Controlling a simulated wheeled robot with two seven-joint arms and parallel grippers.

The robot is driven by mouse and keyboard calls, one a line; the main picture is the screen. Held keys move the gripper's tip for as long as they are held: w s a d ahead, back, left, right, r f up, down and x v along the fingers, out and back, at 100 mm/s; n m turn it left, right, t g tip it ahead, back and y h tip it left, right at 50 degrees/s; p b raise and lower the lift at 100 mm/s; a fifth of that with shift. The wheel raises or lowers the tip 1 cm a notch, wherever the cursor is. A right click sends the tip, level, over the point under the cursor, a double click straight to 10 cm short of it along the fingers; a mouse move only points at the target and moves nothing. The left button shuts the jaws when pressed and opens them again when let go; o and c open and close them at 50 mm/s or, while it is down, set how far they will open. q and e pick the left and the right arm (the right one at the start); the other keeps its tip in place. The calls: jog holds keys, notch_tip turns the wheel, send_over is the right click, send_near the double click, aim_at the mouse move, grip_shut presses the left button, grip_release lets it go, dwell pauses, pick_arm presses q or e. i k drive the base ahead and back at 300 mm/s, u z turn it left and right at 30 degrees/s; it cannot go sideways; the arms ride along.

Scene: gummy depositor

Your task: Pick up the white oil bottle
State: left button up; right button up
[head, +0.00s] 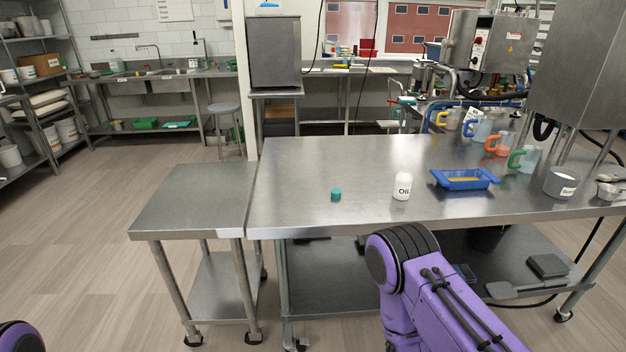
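The white oil bottle (401,187) stands upright on the steel table (310,162), near its front edge, with its "Oil" label facing me. Its top looks uncapped, and a small teal cap (336,194) sits on the table to its left. My purple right arm is in front of the table, below the bottle, and does not touch it. Neither of my grippers shows in the head view. Only a small part of my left arm shows at the bottom left corner.
A blue tray (465,179) stands right of the bottle. Several pitchers with coloured handles, such as an orange one (499,144), and a grey container (561,182) stand further right. A lower side table (195,195) adjoins on the left. The tabletop left of the cap is clear.

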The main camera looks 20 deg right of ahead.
aim_at(403, 182)
jog(key=u, duration=0.8)
jog(key=i, duration=1.45)
jog(key=z, duration=0.4)
